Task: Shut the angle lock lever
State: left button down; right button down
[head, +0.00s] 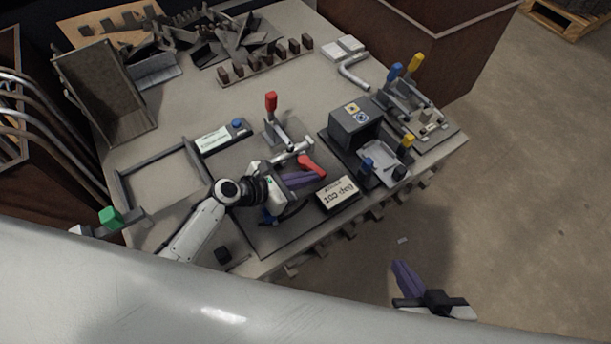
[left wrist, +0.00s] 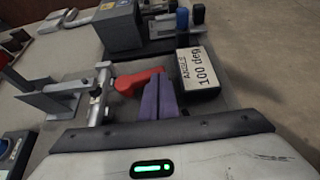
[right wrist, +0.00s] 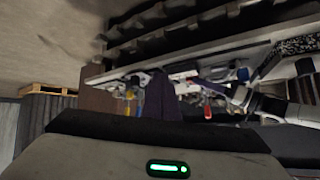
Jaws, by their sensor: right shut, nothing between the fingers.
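A red lever (head: 312,165) lies low on the fixture near the table's front, beside a label block (head: 337,193). In the left wrist view the red lever (left wrist: 138,82) extends from a metal bar (left wrist: 98,95), and the block (left wrist: 197,75) reads "ANGLE 100 deg". My left gripper (head: 318,178) has purple fingers together, between the red lever and the block, close beside the lever. Whether they touch it is unclear. Its fingers (left wrist: 160,98) hold nothing visible. My right gripper (head: 398,268) is shut and empty, off the table's front edge.
A red-handled upright clamp (head: 271,103) stands behind the lever. A green-topped post (head: 110,217) is at the left edge. Metal scraps (head: 235,45) lie at the back.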

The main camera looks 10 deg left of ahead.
pick_arm(q)
jog(key=shift+s, duration=0.2)
jog(key=shift+s+a+r+p, duration=0.15)
jog(key=shift+s+a+p, duration=0.05)
jog(key=shift+p, duration=0.1)
jog(key=p+v, duration=0.3)
jog(key=v, duration=0.5)
jog(key=shift+s+a+r, duration=0.1)
jog(key=shift+a+r, duration=0.1)
jog(key=shift+s+a+r, duration=0.15)
jog(key=shift+s+a, duration=0.1)
jog(key=shift+a, duration=0.05)
pick_arm(e)
jog(key=shift+d+r+n+g, duration=0.25)
jog(key=shift+r+n+g, duration=0.05)
jog(key=shift+r, duration=0.35)
